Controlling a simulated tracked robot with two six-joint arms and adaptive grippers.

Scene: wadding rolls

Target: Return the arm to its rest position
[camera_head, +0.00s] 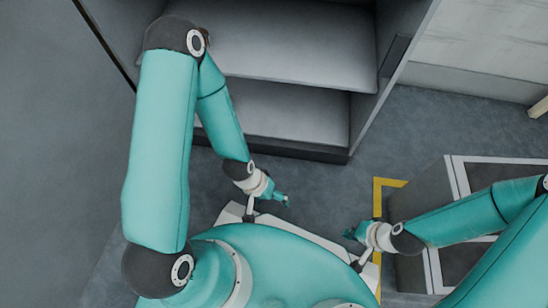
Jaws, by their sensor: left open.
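My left arm comes in from the left, bends at the top and hangs down to my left gripper (283,199), which is small in view, open and empty just above the front edge of my base. My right arm comes in from the right, and my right gripper (352,234) points left, near the front right of my base. Its fingers are too small to tell whether they are open or shut. Neither gripper touches any object that I can see. No wadding rolls are in view.
A grey cabinet with shelves (300,47) stands ahead, its shelves bare where visible. A grey box-like stand with a white frame (455,175) is at the right, partly behind my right arm. Yellow tape (379,200) marks the floor beside it. Floor between cabinet and base is clear.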

